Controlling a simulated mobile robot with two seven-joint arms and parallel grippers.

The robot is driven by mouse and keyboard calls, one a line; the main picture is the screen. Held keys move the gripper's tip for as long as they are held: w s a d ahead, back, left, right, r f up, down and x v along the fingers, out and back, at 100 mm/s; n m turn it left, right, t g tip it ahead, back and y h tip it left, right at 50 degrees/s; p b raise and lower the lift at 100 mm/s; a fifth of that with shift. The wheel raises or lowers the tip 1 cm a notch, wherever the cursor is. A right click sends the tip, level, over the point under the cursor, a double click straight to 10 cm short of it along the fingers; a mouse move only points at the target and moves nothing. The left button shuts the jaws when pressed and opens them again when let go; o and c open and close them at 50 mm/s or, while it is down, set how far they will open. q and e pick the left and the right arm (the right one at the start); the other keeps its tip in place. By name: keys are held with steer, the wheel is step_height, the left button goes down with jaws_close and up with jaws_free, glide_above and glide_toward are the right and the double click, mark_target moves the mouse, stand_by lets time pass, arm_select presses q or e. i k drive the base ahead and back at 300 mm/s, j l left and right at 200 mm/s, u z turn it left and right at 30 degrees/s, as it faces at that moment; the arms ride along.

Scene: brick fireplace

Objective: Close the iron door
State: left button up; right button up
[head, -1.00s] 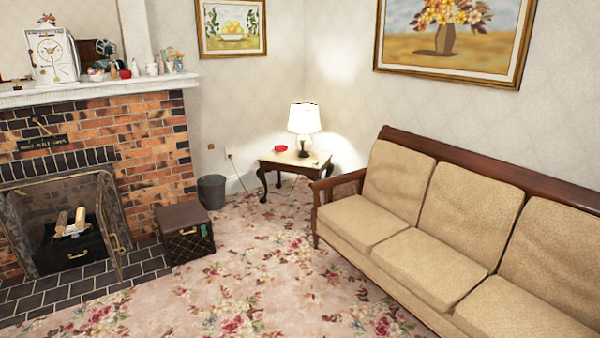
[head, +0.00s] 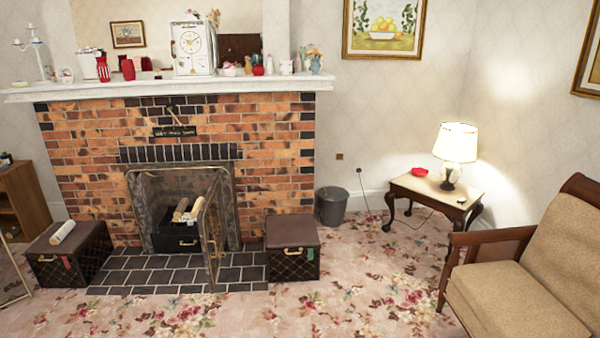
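The iron door (head: 212,232) is a dark framed panel with a brass-coloured handle, at the right side of the fireplace opening in the head view. It stands swung open, out over the dark tiled hearth. The fireplace opening (head: 155,190) shows uncovered, with light-coloured logs (head: 187,210) on a black box (head: 177,236) inside. Neither of my grippers is in the head view.
Brown trunks stand on both sides of the hearth (head: 150,270), one at left (head: 70,254) with a rolled object on top, one at right (head: 293,249). A bin (head: 331,206), side table (head: 437,193) and sofa (head: 520,292) are at right. Carpet in front is clear.

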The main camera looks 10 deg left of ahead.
mark_target(216, 222)
steer(key=i+j+u, duration=0.1)
steer(key=i+u, duration=0.35)
steer(key=i+l+u, duration=0.15)
steer(key=i+u, duration=0.35)
steer(key=i, duration=0.2)
steer(key=i+l+u, duration=0.1)
steer(key=i+l, duration=0.45)
steer(key=i, duration=0.2)
steer(key=i+l, duration=0.2)
steer(key=i, duration=0.25)
steer(key=i+l+u, duration=0.1)
steer(key=i+l, duration=0.15)
steer(key=i, duration=0.2)
